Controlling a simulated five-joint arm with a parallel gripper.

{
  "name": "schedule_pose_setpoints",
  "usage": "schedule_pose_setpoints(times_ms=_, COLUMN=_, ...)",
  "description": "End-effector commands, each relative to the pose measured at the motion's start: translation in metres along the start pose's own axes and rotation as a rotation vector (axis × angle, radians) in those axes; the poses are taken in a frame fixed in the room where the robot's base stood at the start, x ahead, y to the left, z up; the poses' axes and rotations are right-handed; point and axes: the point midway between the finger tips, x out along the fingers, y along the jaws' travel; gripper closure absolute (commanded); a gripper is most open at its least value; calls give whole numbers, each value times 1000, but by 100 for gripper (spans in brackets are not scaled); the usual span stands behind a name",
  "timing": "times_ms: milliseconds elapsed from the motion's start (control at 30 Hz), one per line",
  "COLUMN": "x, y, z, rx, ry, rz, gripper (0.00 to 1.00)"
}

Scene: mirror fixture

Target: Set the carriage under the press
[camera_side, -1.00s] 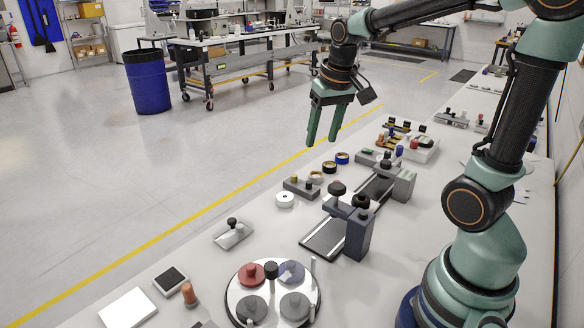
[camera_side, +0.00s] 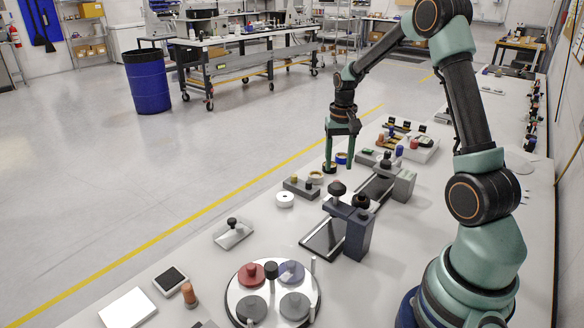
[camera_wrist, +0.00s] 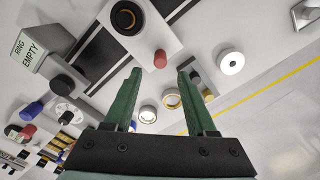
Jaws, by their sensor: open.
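The carriage, seemingly the pale plate with a black round seat and a red knob, shows on its dark track at the top of the wrist view (camera_wrist: 145,48). In the side view it is largely hidden by the press, a dark grey bridge with a post (camera_side: 358,236). A black ball knob (camera_side: 336,188) shows at the top of the press's left end. My gripper (camera_side: 339,168) is open and empty, fingers down, beyond the press and near the tape rings. In the wrist view the red knob (camera_wrist: 160,58) lies between and just past my fingertips (camera_wrist: 160,72), apart from them.
A grey box reading "RING EMPTY" (camera_wrist: 34,48) stands beside the track. A block with small pegs (camera_side: 300,188), a white roll (camera_side: 285,199) and tape rings (camera_side: 315,177) lie left of the track. A turntable (camera_side: 272,310) is in front.

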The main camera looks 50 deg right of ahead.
Motion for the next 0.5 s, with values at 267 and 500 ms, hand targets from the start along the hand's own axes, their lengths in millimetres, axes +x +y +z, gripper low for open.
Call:
schedule_pose_setpoints(times_ms=267, x=50, y=0, z=1, rx=-1, ry=-3, rz=1, gripper=43)
schedule_pose_setpoints(times_ms=500, x=70, y=0, z=0, rx=-1, ry=-1, rz=0, gripper=43)
